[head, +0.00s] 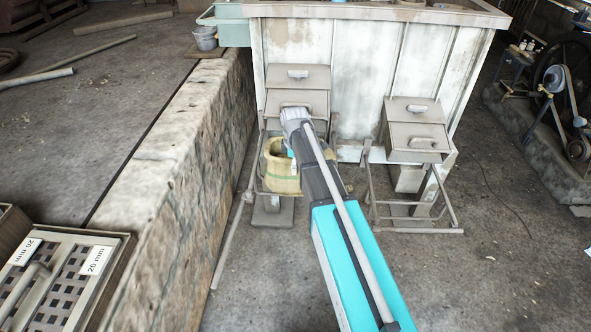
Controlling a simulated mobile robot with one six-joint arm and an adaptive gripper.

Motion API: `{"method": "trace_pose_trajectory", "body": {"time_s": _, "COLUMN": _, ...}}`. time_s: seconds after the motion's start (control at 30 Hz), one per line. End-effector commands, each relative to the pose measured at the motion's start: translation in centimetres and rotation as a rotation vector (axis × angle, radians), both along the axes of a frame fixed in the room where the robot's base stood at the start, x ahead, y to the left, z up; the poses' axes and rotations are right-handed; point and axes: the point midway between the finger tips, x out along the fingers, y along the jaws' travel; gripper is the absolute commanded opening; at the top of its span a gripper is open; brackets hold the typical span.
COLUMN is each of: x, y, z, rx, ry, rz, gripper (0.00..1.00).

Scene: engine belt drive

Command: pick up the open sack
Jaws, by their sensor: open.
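The open sack (280,172) is pale yellow-tan with a green stripe. It stands with its mouth up on a small stand under the left chute of a white bin. My arm reaches over it from the front right and covers its right part. My gripper (292,154) is at the sack's upper right, below my wrist, and is open. Its fingers are mostly hidden by my own arm, so I cannot tell whether they touch the sack.
The left chute (297,79) is close above the sack. A right chute (412,115) has its own empty frame stand (412,212). A stone wall (180,165) runs along the left. A grate box (70,275) is at lower left. The floor at right is open, with a thin cable.

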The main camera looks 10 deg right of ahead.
Motion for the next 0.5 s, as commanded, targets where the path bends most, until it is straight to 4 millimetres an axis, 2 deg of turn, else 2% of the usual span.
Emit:
{"method": "trace_pose_trajectory", "body": {"time_s": 0.4, "x": 0.00, "y": -0.02, "z": 0.03, "rx": 0.000, "ry": 0.000, "rz": 0.000, "gripper": 0.72}}
{"method": "trace_pose_trajectory", "body": {"time_s": 0.5, "x": 0.00, "y": -0.02, "z": 0.03, "rx": 0.000, "ry": 0.000, "rz": 0.000, "gripper": 0.54}}
